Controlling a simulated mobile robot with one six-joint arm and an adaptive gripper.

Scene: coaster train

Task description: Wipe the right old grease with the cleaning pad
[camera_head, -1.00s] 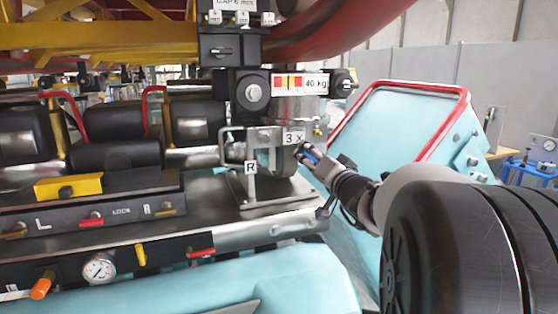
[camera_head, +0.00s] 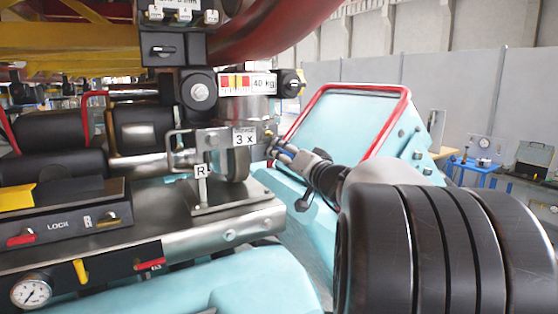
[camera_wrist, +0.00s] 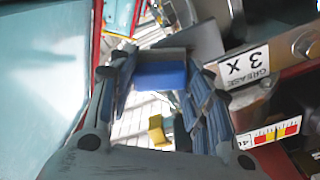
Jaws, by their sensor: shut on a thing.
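My gripper (camera_head: 278,146) is just right of the "3 x" grease label (camera_head: 245,137) in the head view. In the wrist view, my gripper's fingers (camera_wrist: 163,88) are shut on a blue block with a grey edge, which looks like the cleaning pad (camera_wrist: 160,75). The pad is hardly visible in the head view. The metal wheel (camera_head: 238,163) stands in its bracket below the label, behind the "R" tag (camera_head: 201,172). The same grease label is in the wrist view (camera_wrist: 246,67), right of the fingers. I cannot make out the old grease in either view.
A light blue panel with a red rim (camera_head: 345,115) stands right of the bracket, close behind my gripper. A control panel with a pressure gauge (camera_head: 31,291) is at lower left.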

